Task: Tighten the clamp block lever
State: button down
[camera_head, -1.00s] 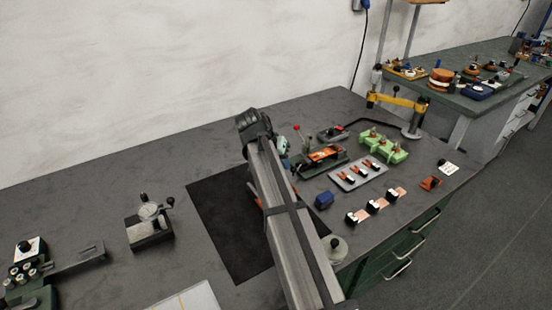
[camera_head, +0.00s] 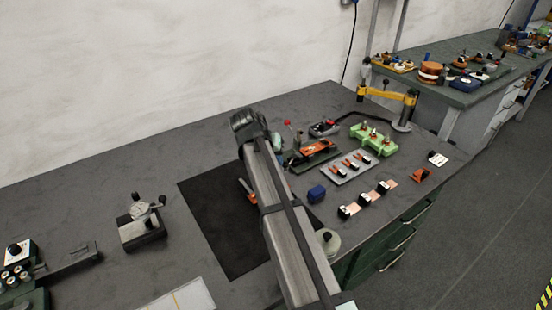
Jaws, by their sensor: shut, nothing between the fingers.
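A green fixture (camera_head: 313,157) right of my arm has an orange part and an upright lever with a red knob (camera_head: 287,122). I cannot tell for sure which one is the clamp block. My arm crosses the middle of the view, over the black mat (camera_head: 225,245). My gripper is hidden behind the arm links.
Right of the arm are a blue block (camera_head: 316,194), a grey tray (camera_head: 341,175), a green holder (camera_head: 374,138), several copper-coloured pieces and a round grey knob (camera_head: 328,240). A yellow jointed arm (camera_head: 388,92) stands behind. The bench between the left block and the mat is clear.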

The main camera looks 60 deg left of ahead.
jog(key=shift+d, duration=0.15)
jog(key=shift+w+d+n+y, duration=0.2)
jog(key=shift+d+n+y, duration=0.15)
jog(key=shift+n, duration=0.45)
jog(key=shift+w+d, duration=0.25)
jog(key=shift+d, duration=0.25)
jog(key=shift+w+d+n+y, duration=0.15)
jog(key=shift+d+n+y, duration=0.1)
jog(key=shift+d+n, duration=0.15)
jog(key=w+d+n, duration=0.1)
jog(key=d+n+g+y, duration=0.1)
jog(key=n, duration=0.1)
jog(key=shift+w+y, duration=0.3)
jog(key=shift+w, duration=0.1)
jog(key=shift+w+d+n+y, duration=0.25)
jog(key=shift+w+n, duration=0.15)
jog(key=shift+n, duration=0.2)
jog(key=shift+w+d+n+y, duration=0.15)
jog(key=shift+w+n+y, duration=0.15)
jog(key=shift+n, duration=0.3)
jog(key=shift+w+d+g, duration=0.15)
jog(key=shift+w+d, duration=0.05)
jog(key=shift+w, duration=0.35)
jog(key=shift+w+d+g, duration=0.15)
jog(key=shift+w, duration=0.4)
